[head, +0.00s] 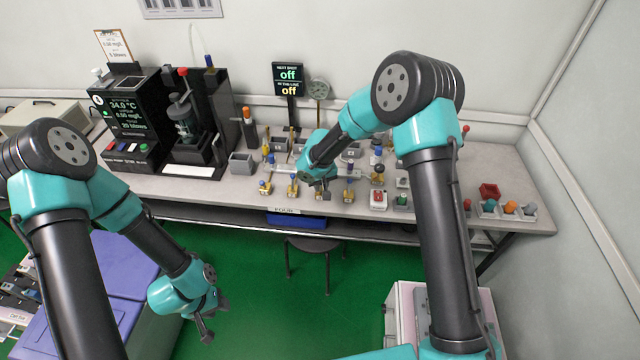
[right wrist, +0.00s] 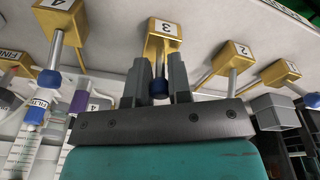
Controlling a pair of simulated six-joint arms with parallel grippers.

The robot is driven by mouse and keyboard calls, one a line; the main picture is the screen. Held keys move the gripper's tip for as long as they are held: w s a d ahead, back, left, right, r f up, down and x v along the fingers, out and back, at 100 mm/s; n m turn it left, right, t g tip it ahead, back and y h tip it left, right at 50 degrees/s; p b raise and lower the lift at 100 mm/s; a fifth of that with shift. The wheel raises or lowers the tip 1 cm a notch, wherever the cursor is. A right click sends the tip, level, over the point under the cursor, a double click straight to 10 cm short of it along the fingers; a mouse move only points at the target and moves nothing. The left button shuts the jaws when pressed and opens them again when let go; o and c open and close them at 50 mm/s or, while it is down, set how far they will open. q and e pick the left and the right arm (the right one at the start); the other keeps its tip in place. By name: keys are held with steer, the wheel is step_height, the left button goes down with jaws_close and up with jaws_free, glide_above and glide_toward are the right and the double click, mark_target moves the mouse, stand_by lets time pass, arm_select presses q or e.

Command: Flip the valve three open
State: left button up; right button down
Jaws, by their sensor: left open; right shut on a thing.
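Valve three is a yellow block marked 3 (right wrist: 165,38) with a short metal lever ending in a dark blue tip (right wrist: 158,89), in the right wrist view. My right gripper (right wrist: 159,80) is shut on this lever, one grey finger on each side of the tip. In the head view, my right gripper (head: 318,183) is over the front row of yellow valves on the bench, and its wrist covers much of the valve below it. My left gripper (head: 212,318) is open and empty, low in front of the bench and over the green floor.
Valve two (right wrist: 234,52) and valve four (right wrist: 58,20) stand close on either side, with levers sticking out. A sign reading off (head: 288,80) stands behind. A black machine (head: 125,115) is at left. A red-buttoned box (head: 378,199) sits right of the valves.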

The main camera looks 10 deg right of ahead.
steer(key=shift+s+d+t, duration=0.25)
steer(key=shift+t, duration=0.55)
steer(key=shift+s+a+f+t+h, duration=0.15)
steer(key=shift+s+t+h, duration=0.15)
steer(key=shift+t, duration=0.25)
steer(key=shift+s+a+f+t+h, duration=0.1)
steer(key=shift+s+a+t+h, duration=0.15)
steer(key=shift+t, duration=0.3)
steer(key=c, duration=1.1)
jaws_free()
steer(key=shift+o, duration=0.2)
steer(key=shift+r, duration=0.15)
steer(key=shift+s+a+r, duration=0.1)
steer(key=shift+s+r, duration=0.1)
steer(key=shift+r, duration=0.25)
steer(key=v, duration=1.6)
steer(key=shift+s, duration=0.2)
